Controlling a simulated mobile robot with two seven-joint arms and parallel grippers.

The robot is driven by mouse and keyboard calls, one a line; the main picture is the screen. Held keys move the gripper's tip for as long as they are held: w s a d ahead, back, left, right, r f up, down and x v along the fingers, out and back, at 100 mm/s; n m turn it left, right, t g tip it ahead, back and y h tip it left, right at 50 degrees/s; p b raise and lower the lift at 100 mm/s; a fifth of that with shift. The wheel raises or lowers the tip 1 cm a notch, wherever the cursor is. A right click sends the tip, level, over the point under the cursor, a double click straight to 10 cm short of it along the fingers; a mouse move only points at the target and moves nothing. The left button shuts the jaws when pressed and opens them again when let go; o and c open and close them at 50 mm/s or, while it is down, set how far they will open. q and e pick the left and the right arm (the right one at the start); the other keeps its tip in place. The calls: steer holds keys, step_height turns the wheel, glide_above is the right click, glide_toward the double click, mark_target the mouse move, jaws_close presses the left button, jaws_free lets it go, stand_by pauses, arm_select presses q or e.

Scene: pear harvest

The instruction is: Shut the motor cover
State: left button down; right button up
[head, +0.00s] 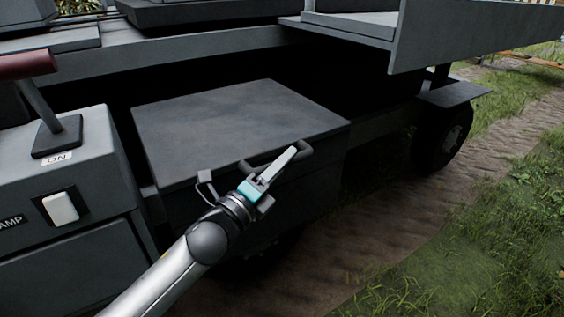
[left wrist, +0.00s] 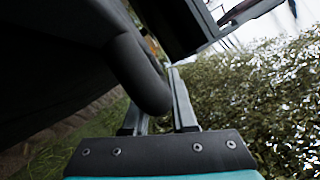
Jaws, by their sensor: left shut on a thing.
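The motor cover (head: 235,120) is a flat dark grey lid on top of a box-shaped housing under the vehicle's bed. It looks level and down on the housing; I see no clear gap along its front edge. A dark bar handle (head: 304,151) sticks out from its front edge. My left gripper (head: 282,163) is at this handle, shut on it. In the left wrist view the curved handle (left wrist: 142,75) runs between the two fingers (left wrist: 160,110). My right gripper is in neither view.
A grey control box with a red-handled lever (head: 55,125) and a white switch (head: 61,208) stands left of the cover. A thin bent piece (head: 205,185) is at the housing's front left. A wheel (head: 445,138) is at right. Dirt track and grass lie in front.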

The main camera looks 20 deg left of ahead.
arm_select(q)
steer(key=shift+d+f, duration=0.15)
steer(key=shift+f, duration=0.35)
steer(key=c, duration=1.2)
jaws_free()
steer(key=o, duration=0.3)
steer(key=shift+w+d+f, duration=0.1)
steer(key=shift+w, duration=0.15)
steer(key=shift+o, duration=0.8)
steer(key=shift+r, duration=0.2)
steer(key=shift+s, duration=0.15)
